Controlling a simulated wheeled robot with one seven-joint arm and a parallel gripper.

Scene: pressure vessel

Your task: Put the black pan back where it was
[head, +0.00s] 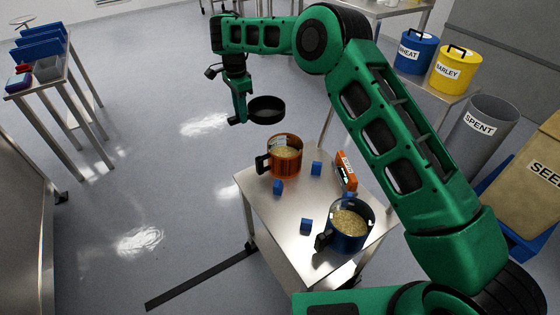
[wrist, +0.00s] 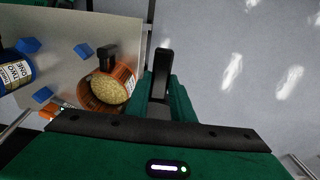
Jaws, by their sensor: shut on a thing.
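The black pan (head: 266,110) is round and shallow, and it hangs in the air above the floor, beyond the far edge of the small metal table (head: 290,215). My gripper (head: 238,120) is shut on the pan at its left side, where the handle is mostly hidden by the fingers. The pan looks about level and apart from everything else. In the wrist view a dark upright part shows at my gripper (wrist: 161,72), but the pan's bowl cannot be made out there.
On the table stand an orange pot (head: 285,153) and a blue pot (head: 348,225), both with grain, an orange device (head: 346,172) and several blue cubes (head: 306,225). Blue and yellow bins (head: 456,69) stand back right. A bench with blue trays (head: 40,45) is far left. Open floor lies left.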

